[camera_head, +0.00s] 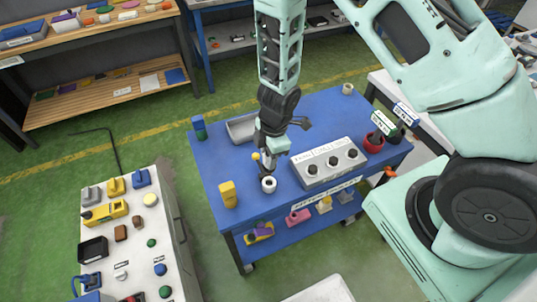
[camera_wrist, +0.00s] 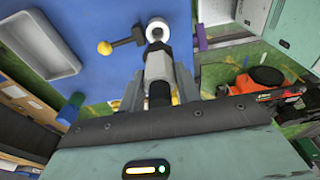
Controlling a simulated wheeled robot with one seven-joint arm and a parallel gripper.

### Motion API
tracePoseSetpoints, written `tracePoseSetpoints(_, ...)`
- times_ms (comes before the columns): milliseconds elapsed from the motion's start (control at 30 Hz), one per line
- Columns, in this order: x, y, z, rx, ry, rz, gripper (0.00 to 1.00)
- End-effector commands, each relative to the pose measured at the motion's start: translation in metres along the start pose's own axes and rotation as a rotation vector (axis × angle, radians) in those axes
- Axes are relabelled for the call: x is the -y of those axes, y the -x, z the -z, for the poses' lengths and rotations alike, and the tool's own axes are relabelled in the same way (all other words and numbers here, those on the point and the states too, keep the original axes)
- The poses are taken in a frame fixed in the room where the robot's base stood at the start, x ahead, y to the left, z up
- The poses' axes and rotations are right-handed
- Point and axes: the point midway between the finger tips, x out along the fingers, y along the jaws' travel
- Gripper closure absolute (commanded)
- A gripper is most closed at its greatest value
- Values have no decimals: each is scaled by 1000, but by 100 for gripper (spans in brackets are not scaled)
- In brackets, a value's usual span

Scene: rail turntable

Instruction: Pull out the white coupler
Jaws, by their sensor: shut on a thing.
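My gripper (camera_head: 269,160) reaches down over the blue table, its fingers on either side of a light grey cylindrical body (camera_wrist: 158,66) in the wrist view. The gripper is shut on this body, which looks like part of the coupler. A white round collar with a dark centre (camera_wrist: 158,29) is at the body's far end, and it also shows below the fingers in the head view (camera_head: 269,184). I cannot tell whether collar and body are one piece. A dark lever with a yellow ball (camera_wrist: 104,47) juts out beside the collar.
A grey box with black knobs (camera_head: 331,165) stands right of the gripper, with a red pot (camera_head: 373,142) beyond it. A grey tray (camera_head: 242,128) lies behind, and a yellow block (camera_head: 228,194) stands at left. The blue table (camera_head: 222,162) is bare between them.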

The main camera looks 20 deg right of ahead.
Motion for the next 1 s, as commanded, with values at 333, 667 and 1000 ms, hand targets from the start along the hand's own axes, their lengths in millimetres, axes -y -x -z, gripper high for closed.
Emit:
tracePoseSetpoints(333,0,28,3,0,0,0,94)
tracePoseSetpoints(667,0,43,5,0,0,0,94)
tracePoseSetpoints(1000,0,41,5,0,0,0,94)
